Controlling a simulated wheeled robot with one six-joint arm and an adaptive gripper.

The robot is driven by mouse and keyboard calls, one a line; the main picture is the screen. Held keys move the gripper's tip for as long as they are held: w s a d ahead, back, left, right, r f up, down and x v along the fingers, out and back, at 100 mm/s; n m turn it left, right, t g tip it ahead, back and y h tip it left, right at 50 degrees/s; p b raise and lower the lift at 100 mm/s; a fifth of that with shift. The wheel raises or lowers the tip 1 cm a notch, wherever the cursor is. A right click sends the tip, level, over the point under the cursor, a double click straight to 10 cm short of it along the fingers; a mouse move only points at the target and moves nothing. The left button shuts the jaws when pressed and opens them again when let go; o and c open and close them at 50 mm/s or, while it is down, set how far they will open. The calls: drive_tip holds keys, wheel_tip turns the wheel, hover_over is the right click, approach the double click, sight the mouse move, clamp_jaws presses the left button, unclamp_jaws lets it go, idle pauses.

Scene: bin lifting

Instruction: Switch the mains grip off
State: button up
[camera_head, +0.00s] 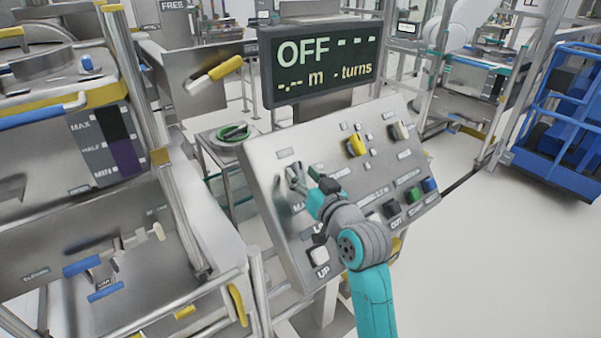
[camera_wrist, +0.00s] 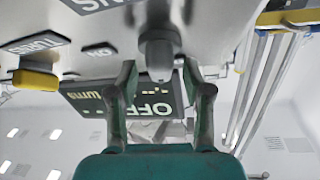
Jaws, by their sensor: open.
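The sloped steel control panel (camera_head: 262,165) stands in front of me. My gripper (camera_head: 302,184) is at its left part, over the label starting "MA", which is partly covered. In the wrist view a grey grip-like knob (camera_wrist: 158,56) stands out from the panel between the fingers of my gripper (camera_wrist: 160,72). The fingers are open, one on each side, with small gaps seeming to show. Whether they touch it I cannot tell. In the head view the knob is hard to tell from my fingers. The display (camera_head: 322,66) reads "OFF" with dashes.
A yellow knob (camera_head: 356,146) and a pale knob (camera_head: 400,130) sit further right on the panel. Green (camera_head: 412,195) and blue (camera_head: 429,185) buttons are at its lower right. A white "UP" button (camera_head: 319,255) is below my gripper. A blue cart (camera_head: 570,120) stands far right.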

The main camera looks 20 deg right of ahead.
drive_tip(key=shift+w+a, duration=0.15)
drive_tip(key=shift+w, duration=0.6)
drive_tip(key=c, duration=0.9)
drive_tip(key=shift+f+n+g+y, duration=0.1)
drive_tip(key=shift+n+g+y, duration=0.3)
drive_tip(key=shift+n+y, duration=1.2)
drive_tip(key=shift+n+h, duration=0.3)
